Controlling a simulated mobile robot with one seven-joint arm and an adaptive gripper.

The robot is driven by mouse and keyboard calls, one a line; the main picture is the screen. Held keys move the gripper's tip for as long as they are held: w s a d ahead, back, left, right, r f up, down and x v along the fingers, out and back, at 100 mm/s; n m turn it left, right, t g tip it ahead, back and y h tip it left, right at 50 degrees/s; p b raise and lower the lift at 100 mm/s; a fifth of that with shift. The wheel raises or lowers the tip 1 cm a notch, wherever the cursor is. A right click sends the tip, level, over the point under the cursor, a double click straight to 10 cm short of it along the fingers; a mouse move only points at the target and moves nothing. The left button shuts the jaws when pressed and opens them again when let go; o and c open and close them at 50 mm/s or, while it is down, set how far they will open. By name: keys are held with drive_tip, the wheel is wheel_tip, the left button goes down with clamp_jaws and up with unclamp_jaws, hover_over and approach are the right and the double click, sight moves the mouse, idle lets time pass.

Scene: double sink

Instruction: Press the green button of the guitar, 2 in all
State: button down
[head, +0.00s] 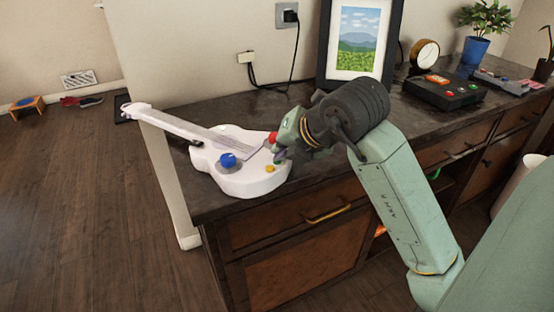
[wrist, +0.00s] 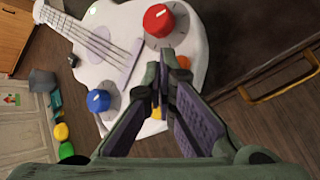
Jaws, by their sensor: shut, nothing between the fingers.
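A white toy guitar (head: 240,183) lies on the dark counter top, its neck pointing to the upper left in the head view; its body also shows in the wrist view (wrist: 120,72).
A framed picture (head: 357,45) stands behind the guitar, near a cable and outlet (head: 287,15). A black box with buttons (head: 445,92), a round clock (head: 424,53) and a potted plant (head: 475,48) stand to the right. The counter's front edge runs close by the guitar.

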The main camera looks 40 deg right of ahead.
drive_tip(key=shift+r, duration=0.1)
drive_tip(key=shift+r+p, duration=0.3)
drive_tip(key=shift+r, duration=0.5)
wheel_tip(320, 180, up, 5)
drive_tip(key=shift+p, duration=1.25)
idle(0.9)
drive_tip(key=r+n+y, duration=0.1)
drive_tip(key=n, duration=0.1)
drive_tip(key=r+n+y+b, duration=0.1)
drive_tip(key=n+y, duration=0.1)
drive_tip(key=r+n+y, duration=0.1)
drive_tip(key=n, duration=0.1)
drive_tip(key=shift+w+r+g+y+b, duration=0.25)
drive_tip(key=shift+r+g+y+b, duration=0.05)
drive_tip(key=shift+r+b, duration=0.1)
